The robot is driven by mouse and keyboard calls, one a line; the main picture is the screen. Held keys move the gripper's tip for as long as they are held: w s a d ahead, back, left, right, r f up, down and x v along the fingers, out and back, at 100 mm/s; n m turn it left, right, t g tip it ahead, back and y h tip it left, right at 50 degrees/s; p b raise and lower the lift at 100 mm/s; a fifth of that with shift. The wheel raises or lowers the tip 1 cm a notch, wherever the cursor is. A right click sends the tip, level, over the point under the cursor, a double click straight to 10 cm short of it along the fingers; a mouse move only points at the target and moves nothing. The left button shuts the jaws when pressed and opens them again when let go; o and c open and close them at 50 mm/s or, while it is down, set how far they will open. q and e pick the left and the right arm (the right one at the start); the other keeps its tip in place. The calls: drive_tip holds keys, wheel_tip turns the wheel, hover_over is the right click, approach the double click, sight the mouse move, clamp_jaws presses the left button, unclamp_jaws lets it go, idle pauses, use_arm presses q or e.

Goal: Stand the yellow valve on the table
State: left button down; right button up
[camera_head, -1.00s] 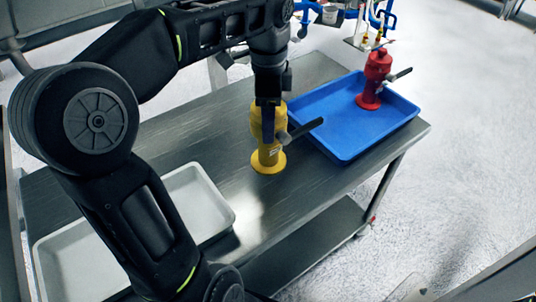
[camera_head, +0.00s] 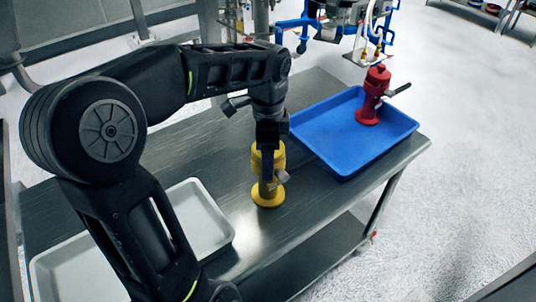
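The yellow valve (camera_head: 267,193) is upright over the middle of the metal table (camera_head: 300,225), with its round base downward. The base looks to be at the table surface, but I cannot tell if it touches. My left gripper (camera_head: 267,160) comes down from above and is shut around the valve's upper body, hiding part of it. A grey stub shows on the valve's right side; its black lever is not clearly visible. My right gripper is not in view.
A blue tray (camera_head: 345,172) to the right holds a red valve (camera_head: 371,97), standing upright. A white tray (camera_head: 219,238) lies at the table's left, partly behind my arm. Bare metal surrounds the yellow valve. Blue piping (camera_head: 290,27) stands behind the table.

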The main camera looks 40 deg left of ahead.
use_arm(q)
drive_tip(key=shift+c, duration=0.9)
unclamp_jaws()
drive_tip(key=shift+f, duration=0.1)
drive_tip(key=shift+r, duration=0.2)
wheel_tip(320, 180, up, 6)
drive_tip(key=shift+r, duration=0.15)
wheel_tip(320, 180, up, 6)
drive_tip(key=p, duration=0.5)
drive_tip(key=shift+f, duration=0.2)
